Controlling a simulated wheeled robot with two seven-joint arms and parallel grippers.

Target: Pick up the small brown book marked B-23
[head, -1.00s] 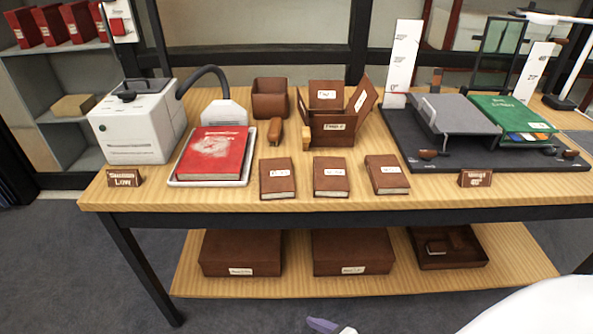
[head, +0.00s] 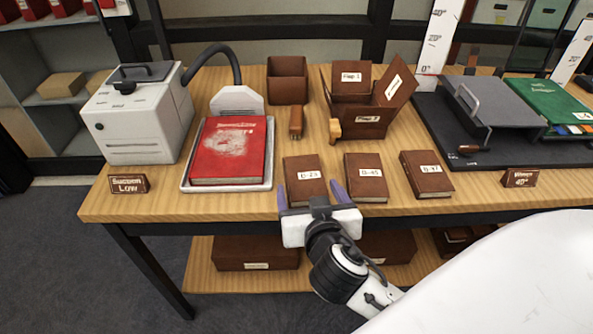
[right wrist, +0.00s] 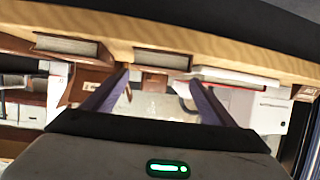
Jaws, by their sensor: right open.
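The small brown book marked B-23 (head: 305,170) lies flat near the table's front edge, leftmost of three similar brown books. Its label looks like B-23, though the print is small. My right gripper (head: 310,191) is open and empty at the front edge, its purple fingertips on either side of this book's front end in the head view. In the right wrist view, which looks upside down, the page edge of the same book (right wrist: 162,60) shows between and beyond the fingers (right wrist: 149,84). I cannot tell whether they touch it. My left gripper is not in view.
The middle brown book (head: 366,183) lies close right of the right finger, with another book (head: 427,180) beyond. A red book (head: 229,152) in a white tray is to the left. A wooden-handled brush (head: 296,122) and an open brown box (head: 366,121) stand behind.

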